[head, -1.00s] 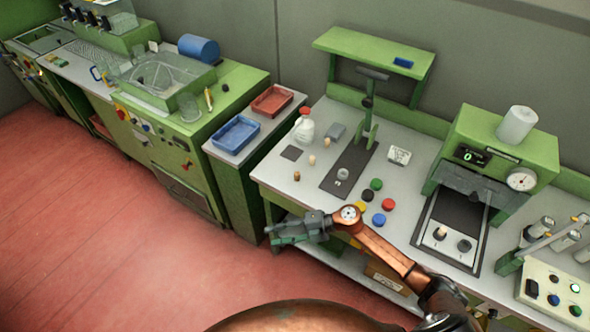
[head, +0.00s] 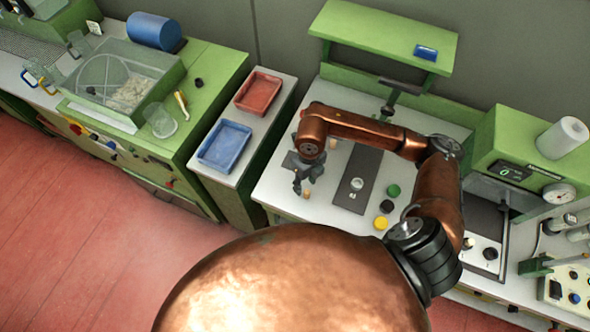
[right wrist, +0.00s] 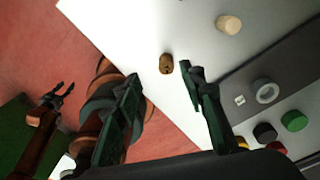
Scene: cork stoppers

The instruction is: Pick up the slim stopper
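A small brown cork stopper (right wrist: 166,64) stands on the pale bench near its edge in the right wrist view. It looks slimmer than the pale, wider stopper (right wrist: 229,25) beyond it. The brown stopper also shows in the head view (head: 307,194), just below my right gripper (head: 302,184). In the right wrist view my right gripper (right wrist: 160,76) is open and empty, its fingertips on either side of the line to the brown stopper, which appears beyond them. My left gripper (right wrist: 60,96) shows at the left of that view, fingers apart, over the floor.
A dark strip holds a small ring-like part (head: 356,184). Green (head: 393,190), black (head: 386,207) and yellow (head: 380,223) discs lie right of it. Blue (head: 224,146) and red (head: 258,92) trays stand to the left. A press with a display is at right.

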